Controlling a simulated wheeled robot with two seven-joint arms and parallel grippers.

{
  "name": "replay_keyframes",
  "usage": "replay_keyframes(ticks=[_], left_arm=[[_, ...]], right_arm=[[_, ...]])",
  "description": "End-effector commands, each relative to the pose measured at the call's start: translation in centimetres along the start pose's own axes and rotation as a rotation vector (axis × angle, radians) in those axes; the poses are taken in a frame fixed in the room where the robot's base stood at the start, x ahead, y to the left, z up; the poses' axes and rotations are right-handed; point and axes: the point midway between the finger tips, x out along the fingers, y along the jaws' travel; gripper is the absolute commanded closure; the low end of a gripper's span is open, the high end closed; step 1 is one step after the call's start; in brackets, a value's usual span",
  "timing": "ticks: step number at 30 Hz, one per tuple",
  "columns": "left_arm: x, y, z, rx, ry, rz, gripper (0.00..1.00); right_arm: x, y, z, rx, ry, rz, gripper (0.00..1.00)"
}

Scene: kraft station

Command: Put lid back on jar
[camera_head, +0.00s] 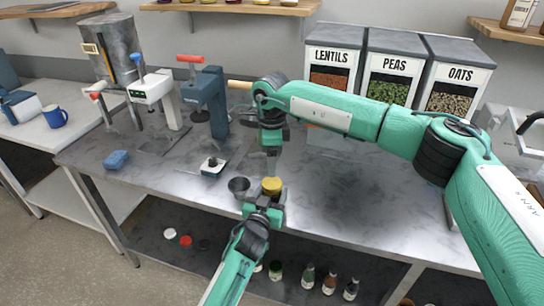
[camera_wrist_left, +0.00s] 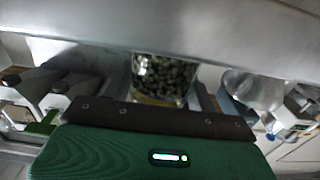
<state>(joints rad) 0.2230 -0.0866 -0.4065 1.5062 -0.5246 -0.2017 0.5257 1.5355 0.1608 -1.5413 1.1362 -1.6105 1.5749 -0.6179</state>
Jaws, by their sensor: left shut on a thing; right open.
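The jar (camera_wrist_left: 163,72) is clear glass with dark round contents. My left gripper (camera_head: 264,206) is shut on it, and hides most of it in the head view. The left wrist view appears upside down. A yellow lid (camera_head: 271,184) shows at the jar's top in the head view; whether it is fully seated cannot be told. My right gripper (camera_head: 272,162) is open, pointing down just above the lid; a small gap seems to separate them.
A dark grey cup (camera_head: 239,185) stands just left of the jar. A small white scale-like device (camera_head: 213,166) and hand presses (camera_head: 205,100) stand farther left. Lentils, peas and oats bins (camera_head: 390,75) line the back. The table's right side (camera_head: 370,205) is clear.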

Motion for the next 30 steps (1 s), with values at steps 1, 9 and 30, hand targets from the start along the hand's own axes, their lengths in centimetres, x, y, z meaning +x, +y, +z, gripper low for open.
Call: replay_keyframes(ticks=[1, 9, 30], left_arm=[[0.0, 0.0, 0.0, 0.000, 0.000, 0.000, 1.00], [0.0, 0.0, 0.0, 0.000, 0.000, 0.000, 1.00], [0.0, 0.0, 0.0, 0.000, 0.000, 0.000, 1.00]], right_arm=[[0.0, 0.0, -0.1, -0.023, 0.002, 0.001, 0.30], [0.0, -0.1, -0.2, -0.059, 0.004, 0.001, 0.30], [6.4, 0.0, -0.2, -0.056, 0.004, 0.001, 0.30]])
